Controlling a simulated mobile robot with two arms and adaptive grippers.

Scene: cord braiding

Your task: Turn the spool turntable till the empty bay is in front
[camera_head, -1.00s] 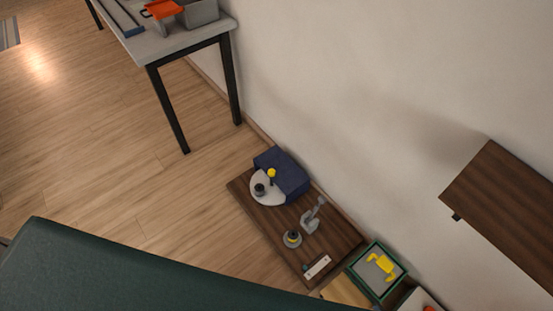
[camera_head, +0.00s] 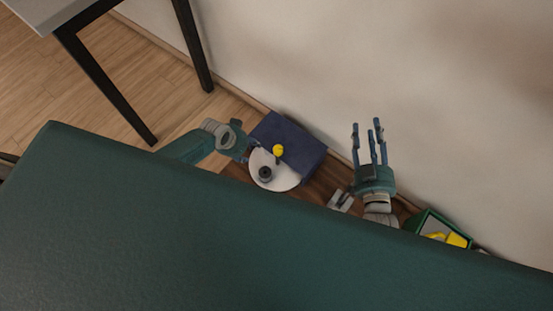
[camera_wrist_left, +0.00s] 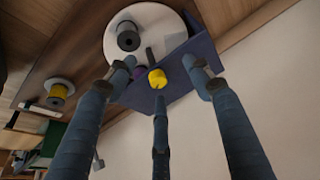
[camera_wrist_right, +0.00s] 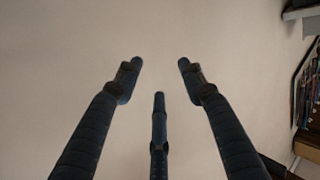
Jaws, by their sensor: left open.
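The spool turntable is a white disc (camera_head: 287,182) partly under a dark blue housing (camera_head: 300,146). A dark spool (camera_head: 265,174) stands on its exposed part. A yellow knob (camera_head: 278,150) stands up near the housing's edge. The left wrist view also shows the disc (camera_wrist_left: 168,24), the dark spool (camera_wrist_left: 128,38), the yellow knob (camera_wrist_left: 157,78) and a purple piece (camera_wrist_left: 134,92) by the housing. My left gripper (camera_head: 252,148) is open beside the disc's left edge, apart from the knob. My right gripper (camera_head: 368,128) is open and empty, fingers up. No empty bay can be made out.
The turntable is on a low brown board (camera_head: 326,184) against the wall. A grey fixture (camera_head: 340,200) and a green bin (camera_head: 432,226) with yellow contents lie to the right. A table with black legs (camera_head: 88,72) stands at the left.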

